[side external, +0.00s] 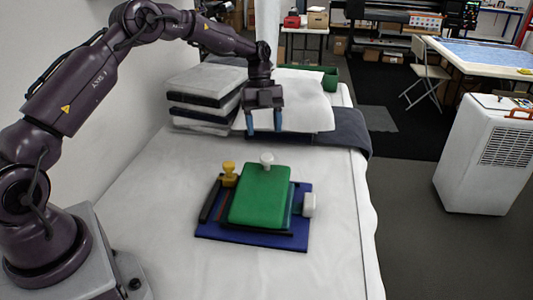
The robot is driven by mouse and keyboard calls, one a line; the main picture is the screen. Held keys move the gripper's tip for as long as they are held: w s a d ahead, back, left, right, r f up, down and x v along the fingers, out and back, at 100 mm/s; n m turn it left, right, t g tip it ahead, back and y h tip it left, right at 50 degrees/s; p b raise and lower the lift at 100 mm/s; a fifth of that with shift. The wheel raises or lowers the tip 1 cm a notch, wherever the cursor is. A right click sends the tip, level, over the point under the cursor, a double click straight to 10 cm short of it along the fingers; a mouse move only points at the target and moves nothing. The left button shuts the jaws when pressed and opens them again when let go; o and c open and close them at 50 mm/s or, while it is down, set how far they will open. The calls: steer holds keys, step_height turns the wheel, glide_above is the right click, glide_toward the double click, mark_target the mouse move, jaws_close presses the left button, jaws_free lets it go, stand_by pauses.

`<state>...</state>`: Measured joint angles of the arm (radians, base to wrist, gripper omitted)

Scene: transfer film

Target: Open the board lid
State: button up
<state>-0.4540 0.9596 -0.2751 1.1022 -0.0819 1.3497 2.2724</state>
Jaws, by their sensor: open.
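The green board lid (260,200) lies over a dark blue base board (250,238) in the middle of the white-covered table. A white knob (266,160) stands at the lid's far edge. A yellow knob (229,172) stands at the far left of the board, and a white block-like handle (309,204) is at its right side. My gripper (263,122) hangs pointing down above the table, behind and above the board. Its two blue-tipped fingers are apart with nothing between them, and it is clear of the lid.
Stacked grey and black packages (203,97) stand at the back left of the table (175,255). A white cushion-like bundle (303,100), a dark folded cloth (345,135) and a green bin (330,78) are behind my gripper. The table around the board is clear.

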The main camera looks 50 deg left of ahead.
mark_target(267, 156)
steer(key=x, duration=0.7)
steer(key=shift+f, duration=0.1)
jaws_close()
